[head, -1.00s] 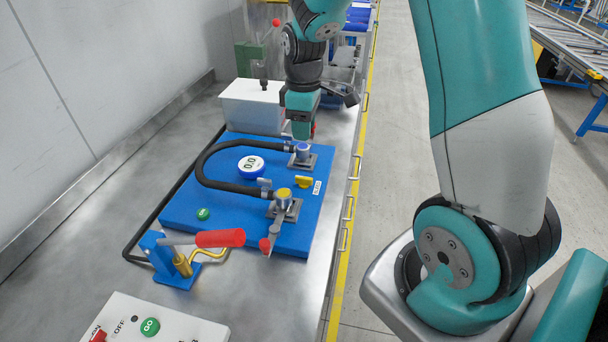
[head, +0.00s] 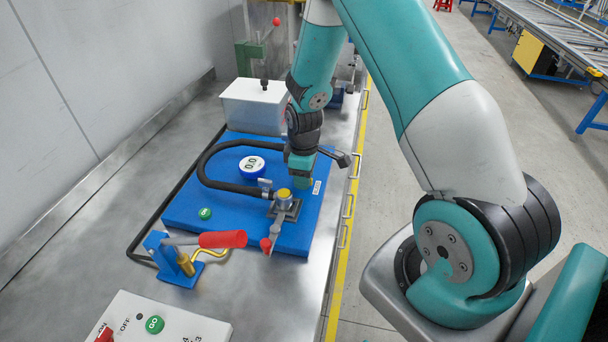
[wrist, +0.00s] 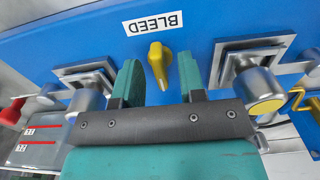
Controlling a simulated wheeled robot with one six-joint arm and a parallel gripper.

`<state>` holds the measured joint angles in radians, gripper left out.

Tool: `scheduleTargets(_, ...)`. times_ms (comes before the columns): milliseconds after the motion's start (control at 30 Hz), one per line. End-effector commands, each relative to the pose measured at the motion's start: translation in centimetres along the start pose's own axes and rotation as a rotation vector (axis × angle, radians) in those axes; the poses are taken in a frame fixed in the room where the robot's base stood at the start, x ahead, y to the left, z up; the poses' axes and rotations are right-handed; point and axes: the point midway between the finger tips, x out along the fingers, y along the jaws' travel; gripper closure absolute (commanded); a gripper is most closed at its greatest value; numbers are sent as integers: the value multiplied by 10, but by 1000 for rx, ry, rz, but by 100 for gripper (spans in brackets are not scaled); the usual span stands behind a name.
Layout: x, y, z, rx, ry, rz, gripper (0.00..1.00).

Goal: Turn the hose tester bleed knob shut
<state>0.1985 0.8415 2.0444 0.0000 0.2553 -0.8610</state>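The yellow bleed knob (wrist: 158,62) stands on the blue tester plate (wrist: 60,50) beside a white label reading BLEED (wrist: 154,24). In the wrist view it sits between my gripper's two teal fingers, with a gap on each side. My gripper (wrist: 159,80) is open and holds nothing; I cannot tell how far its fingertips are above the plate. In the head view my gripper (head: 301,182) is over the right part of the blue plate (head: 235,219) and mostly hides the knob.
Metal clamp fittings flank the knob; one has a yellow cap (head: 284,194). A black hose (head: 207,162) arches over the plate near a round gauge (head: 252,166). A red-handled pump (head: 222,239) stands in front, a white box (head: 252,105) behind. Bare bench lies at left.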

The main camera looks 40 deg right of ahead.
Motion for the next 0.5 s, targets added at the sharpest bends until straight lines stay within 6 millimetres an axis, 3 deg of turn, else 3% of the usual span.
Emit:
scheduleTargets(100,0,0,0,0,0,0,63)
scheduleTargets(267,0,0,0,0,0,0,100)
scheduleTargets(500,0,0,0,5,0,0,100)
